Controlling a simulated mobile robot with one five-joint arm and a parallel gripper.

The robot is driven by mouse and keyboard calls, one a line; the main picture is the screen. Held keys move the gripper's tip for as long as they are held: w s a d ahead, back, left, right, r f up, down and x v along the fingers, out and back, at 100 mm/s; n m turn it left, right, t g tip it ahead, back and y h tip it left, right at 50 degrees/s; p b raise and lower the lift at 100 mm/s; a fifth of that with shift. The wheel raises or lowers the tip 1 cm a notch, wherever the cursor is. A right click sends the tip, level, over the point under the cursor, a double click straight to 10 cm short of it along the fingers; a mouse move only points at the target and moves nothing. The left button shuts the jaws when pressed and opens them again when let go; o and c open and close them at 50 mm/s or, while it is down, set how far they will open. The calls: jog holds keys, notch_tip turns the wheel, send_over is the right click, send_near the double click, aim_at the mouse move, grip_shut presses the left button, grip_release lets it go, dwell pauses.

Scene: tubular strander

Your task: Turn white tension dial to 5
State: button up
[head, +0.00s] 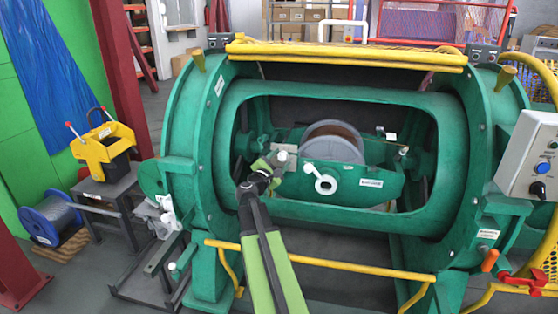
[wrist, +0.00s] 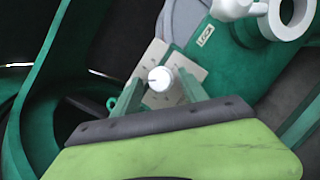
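The white tension dial (wrist: 160,79) is a small round knob on a pale plate (wrist: 190,72) with small marks. It lies between the two finger tips of my gripper (wrist: 159,92) in the wrist view. A gap shows on both sides, so the gripper is open around or just in front of the knob; I cannot tell the depth. A short dark mark shows on the knob; the numbers are too small to read. In the head view my gripper (head: 270,165) is at the left part of the green cradle (head: 375,190), partly covering the dial's plate.
A white ring-shaped lock handle (wrist: 285,15) sits right of the dial; it also shows in the head view (head: 325,184). The green machine frame (head: 447,150) surrounds the cradle. A yellow bar (head: 320,265) crosses low in front. A grey spool (head: 332,142) sits in the cradle.

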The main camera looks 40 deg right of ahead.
jog(key=shift+w+a, duration=0.1)
grip_shut()
jog(key=shift+w, duration=0.1)
jog(key=shift+a, duration=0.1)
jog(key=shift+m, duration=0.4)
